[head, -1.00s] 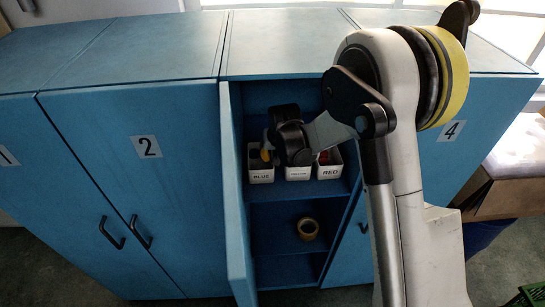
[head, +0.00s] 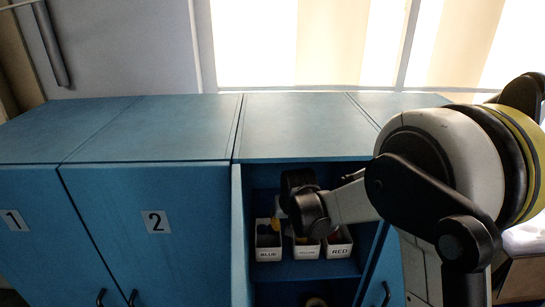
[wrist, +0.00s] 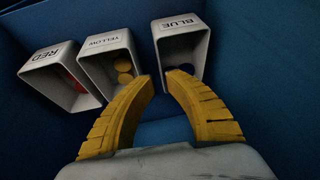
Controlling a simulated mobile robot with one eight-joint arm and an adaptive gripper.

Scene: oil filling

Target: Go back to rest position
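My gripper (wrist: 160,79) is open, with two yellow fingers spread and nothing between them. In the wrist view its tips are near the mouths of the bins, between the BLUE bin (wrist: 200,48) and the YELLOW bin (wrist: 97,62). The RED bin (wrist: 45,72) is beside them. Dark blue content (wrist: 185,68) shows in the BLUE bin, yellow round pieces (wrist: 123,68) in the YELLOW bin and something red (wrist: 78,84) in the RED bin. In the head view my wrist is in front of the shelf and partly hides the YELLOW bin.
The bins stand on a shelf inside an open blue cabinet (head: 285,126). Closed cabinets 1 and 2 (head: 150,190) are farther left. The cabinet tops are clear.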

